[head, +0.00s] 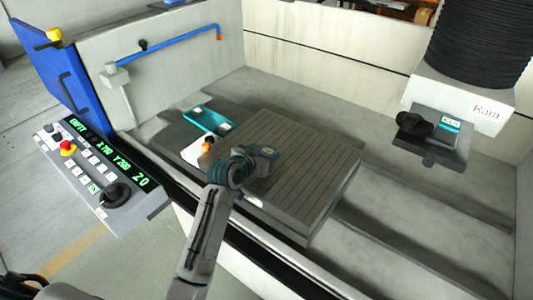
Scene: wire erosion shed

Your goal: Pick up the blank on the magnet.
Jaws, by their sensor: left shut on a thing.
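The magnet (315,165) is a grey-brown, finely grooved block on the machine bed in the middle of the head view. My left gripper (264,155) is over the left part of its top, with the arm coming up from below. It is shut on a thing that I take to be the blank. The gripper and wrist hide most of it, and I cannot tell whether it still touches the magnet. My right gripper is not in view.
A white block with an orange and black knob (208,145) stands left of the magnet, near a teal tray (207,121). The ram (465,100) hangs at the upper right. A control panel (103,172) is at the left. The bed right of the magnet is clear.

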